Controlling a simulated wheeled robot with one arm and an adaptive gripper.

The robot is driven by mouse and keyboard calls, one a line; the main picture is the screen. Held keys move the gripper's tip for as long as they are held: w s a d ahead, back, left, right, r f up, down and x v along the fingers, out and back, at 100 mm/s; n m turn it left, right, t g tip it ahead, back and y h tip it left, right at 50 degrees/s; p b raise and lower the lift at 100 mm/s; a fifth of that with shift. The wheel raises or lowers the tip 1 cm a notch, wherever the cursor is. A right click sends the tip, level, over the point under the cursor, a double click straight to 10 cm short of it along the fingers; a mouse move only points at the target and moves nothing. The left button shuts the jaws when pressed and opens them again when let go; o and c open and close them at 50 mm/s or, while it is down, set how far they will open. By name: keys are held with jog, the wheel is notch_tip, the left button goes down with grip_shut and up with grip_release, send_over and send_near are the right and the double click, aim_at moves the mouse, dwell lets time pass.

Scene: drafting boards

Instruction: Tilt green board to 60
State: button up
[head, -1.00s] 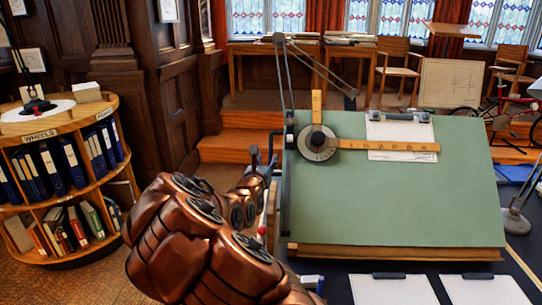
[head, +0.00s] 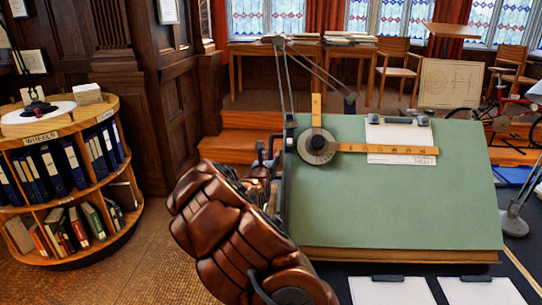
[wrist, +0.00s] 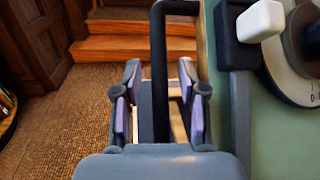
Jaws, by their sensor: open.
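The green board (head: 400,205) stands tilted toward me in the head view, with a wooden ledge (head: 400,255) along its lower edge. Its left part also shows in the wrist view (wrist: 270,150). A black bar handle (wrist: 159,60) bends in from the board's left side. My gripper (wrist: 160,75) is open, with one finger on each side of this bar. The bar runs between the fingers, with visible gaps on both sides. In the head view my copper-coloured arm hides most of the gripper beside the board's left edge. No angle scale is readable.
A drafting head with wooden rulers (head: 390,149) and a clipped sheet (head: 400,135) lie on the board. White sheets (head: 390,291) lie below it. A round bookshelf (head: 70,180) stands at left. Steps (head: 235,145) rise behind; the floor between is clear.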

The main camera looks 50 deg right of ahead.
jog(key=shift+c, duration=0.3)
grip_shut()
dwell(0.6)
